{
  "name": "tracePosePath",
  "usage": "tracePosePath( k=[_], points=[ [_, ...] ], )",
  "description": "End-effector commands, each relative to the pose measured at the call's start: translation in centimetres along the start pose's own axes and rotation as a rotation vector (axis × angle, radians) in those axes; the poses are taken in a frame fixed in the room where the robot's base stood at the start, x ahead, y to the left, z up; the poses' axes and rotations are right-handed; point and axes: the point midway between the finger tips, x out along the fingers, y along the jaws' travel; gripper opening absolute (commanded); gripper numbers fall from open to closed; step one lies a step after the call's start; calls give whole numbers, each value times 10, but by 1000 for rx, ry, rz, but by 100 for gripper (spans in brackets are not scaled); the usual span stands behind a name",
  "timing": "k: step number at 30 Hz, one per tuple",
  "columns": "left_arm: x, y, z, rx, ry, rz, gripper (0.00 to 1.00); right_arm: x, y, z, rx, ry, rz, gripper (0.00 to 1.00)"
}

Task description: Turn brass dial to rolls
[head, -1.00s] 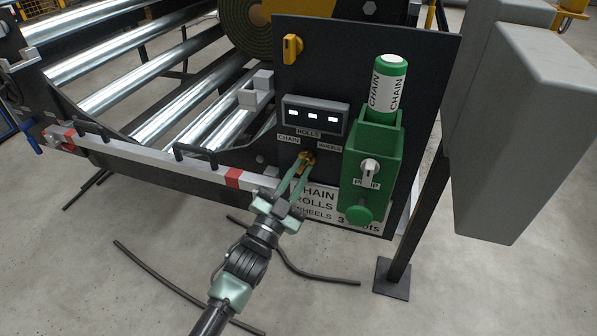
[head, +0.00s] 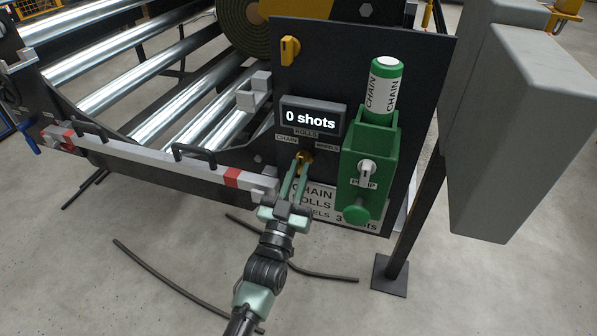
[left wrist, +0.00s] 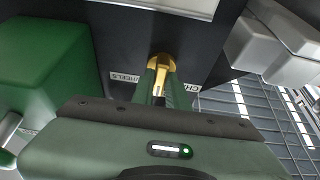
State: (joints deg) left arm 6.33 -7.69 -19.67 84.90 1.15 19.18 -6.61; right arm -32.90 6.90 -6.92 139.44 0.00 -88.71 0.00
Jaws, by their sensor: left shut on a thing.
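The brass dial (head: 305,157) sits on the dark panel (head: 392,97) below the display (head: 312,117), with labels CHAIN to its left, ROLLS above and WHEELS to its right. The display reads "0 shots". My left gripper (head: 301,168) is shut on the dial from below. In the left wrist view the brass dial (left wrist: 161,68) shows between the fingers, which hide part of it. In the head view the dial's handle looks close to upright, under ROLLS. My right gripper is not in view.
A green pump unit (head: 367,150) with a green CHAIN canister (head: 384,85) stands right of the dial. A yellow switch (head: 290,49) is above. A grey box (head: 520,130) is at the right. A red and white bar (head: 200,166) and metal rollers lie left.

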Motion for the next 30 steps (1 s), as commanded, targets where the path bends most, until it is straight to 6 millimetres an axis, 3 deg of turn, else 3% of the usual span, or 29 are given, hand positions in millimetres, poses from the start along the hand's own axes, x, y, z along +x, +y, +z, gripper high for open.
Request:
tracePosePath(
  k=[7, 8, 10, 21, 25, 30],
  points=[
    [-1, 0, 1, 0, -3, 0, 0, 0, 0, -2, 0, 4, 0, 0],
    [-1, 0, 1, 1, -3, 0, 17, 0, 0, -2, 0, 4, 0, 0],
    [-1, 0, 1, 1, -3, 0, 36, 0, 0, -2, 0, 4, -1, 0],
    [-4, 0, 1, 2, -2, 1, 36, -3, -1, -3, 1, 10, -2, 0],
    [-20, 0, 1, 2, -4, 1, 36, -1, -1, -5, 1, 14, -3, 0],
    [-51, 0, 1, 2, -5, 1, 36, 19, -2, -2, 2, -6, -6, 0]
  ],
)
